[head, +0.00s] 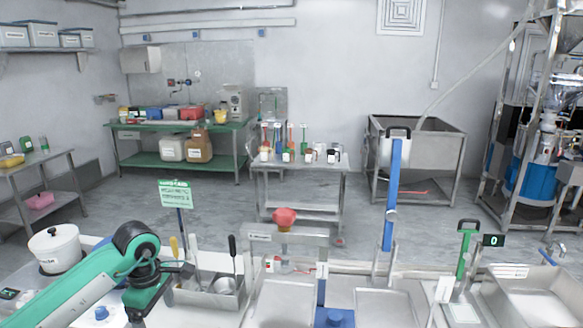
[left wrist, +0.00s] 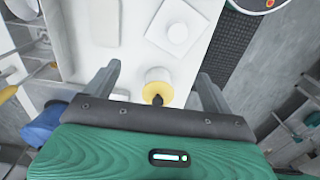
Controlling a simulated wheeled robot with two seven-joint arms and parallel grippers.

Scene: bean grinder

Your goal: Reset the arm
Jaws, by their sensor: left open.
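My left arm, green with black joints, comes in from the left in the head view, above the front worktop. Its gripper (left wrist: 158,72) shows in the left wrist view with two grey fingers spread wide apart. A small white and yellow round item (left wrist: 158,88) with a dark tip shows in the gap between the fingers. Neither finger touches it in the picture, and the distance to it cannot be told. My right arm and gripper are not in view.
A lidded white pot (head: 55,246) stands left of my arm. A metal bin (head: 211,297) with ladles lies right of it. A red funnel (head: 284,217), a blue upright post (head: 391,200) and a green-handled device (head: 465,248) stand farther right.

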